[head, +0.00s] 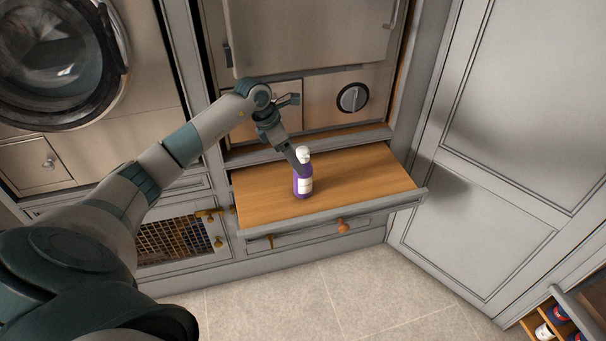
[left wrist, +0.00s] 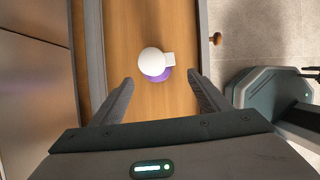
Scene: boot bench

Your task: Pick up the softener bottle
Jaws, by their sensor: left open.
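The softener bottle (head: 303,183) is purple with a white cap and a pale label. It stands upright on the pulled-out wooden shelf (head: 375,180). My left gripper (head: 298,160) reaches down to it from behind and above, with its fingers close to the cap. In the left wrist view the bottle (left wrist: 154,64) is seen from above, its white cap just ahead of and between the tips of my open left gripper (left wrist: 160,80). The cap hides most of the body. I cannot tell whether a finger touches it. My right gripper does not show clearly in either view.
A cabinet front with a dial (head: 352,98) rises behind the shelf. A washing machine door (head: 50,62) is at the upper left. A tall grey panel (head: 510,150) stands close on the right. An open drawer with bottles (head: 545,331) is at the lower right. The shelf around the bottle is clear.

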